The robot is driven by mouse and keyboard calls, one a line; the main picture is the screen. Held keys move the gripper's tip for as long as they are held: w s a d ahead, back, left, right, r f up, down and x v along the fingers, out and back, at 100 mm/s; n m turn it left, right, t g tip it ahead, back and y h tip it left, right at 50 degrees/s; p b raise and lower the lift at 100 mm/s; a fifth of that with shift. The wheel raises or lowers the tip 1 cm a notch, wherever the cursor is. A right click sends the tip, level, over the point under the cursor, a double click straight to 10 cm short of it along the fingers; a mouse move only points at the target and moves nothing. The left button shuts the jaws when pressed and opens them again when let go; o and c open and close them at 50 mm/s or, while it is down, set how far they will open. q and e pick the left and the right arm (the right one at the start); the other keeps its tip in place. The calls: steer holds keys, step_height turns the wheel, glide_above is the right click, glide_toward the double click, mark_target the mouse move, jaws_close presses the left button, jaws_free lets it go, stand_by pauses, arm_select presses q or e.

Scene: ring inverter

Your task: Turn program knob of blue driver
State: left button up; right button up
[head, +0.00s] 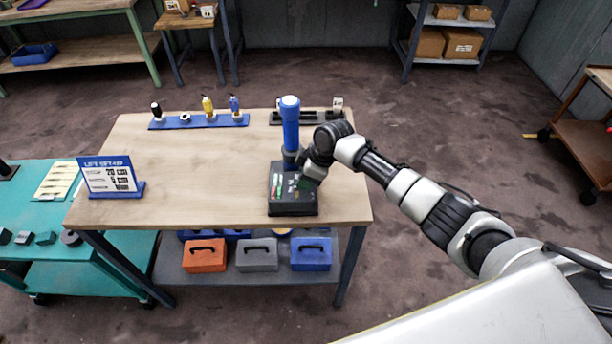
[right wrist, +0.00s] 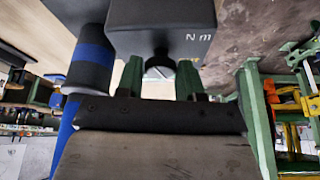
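The blue driver (head: 291,125) stands upright near the right part of the wooden table, just behind a dark control box (head: 292,208). In the right wrist view, a blue and black cylinder (right wrist: 90,57) is at the left, beside a dark housing (right wrist: 165,14) marked "N m". A black knob (right wrist: 160,66) with a pale pointer line sits under that housing. My right gripper (head: 306,178) is at the box. Its green fingers (right wrist: 160,80) are on either side of the knob, with gaps visible between them and it. My left gripper is out of view.
A blue rack (head: 200,121) with several tools and a dark holder (head: 300,116) line the table's back. A blue-framed sign (head: 110,177) stands at the left. The table's middle left is clear. Toolboxes (head: 257,255) sit on the shelf below.

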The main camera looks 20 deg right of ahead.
steer(key=o, duration=0.4)
steer(key=shift+r, duration=0.1)
steer(key=b+v, duration=0.2)
steer(key=v, duration=0.8)
steer(key=shift+d+r, duration=0.1)
steer(key=shift+r, duration=0.3)
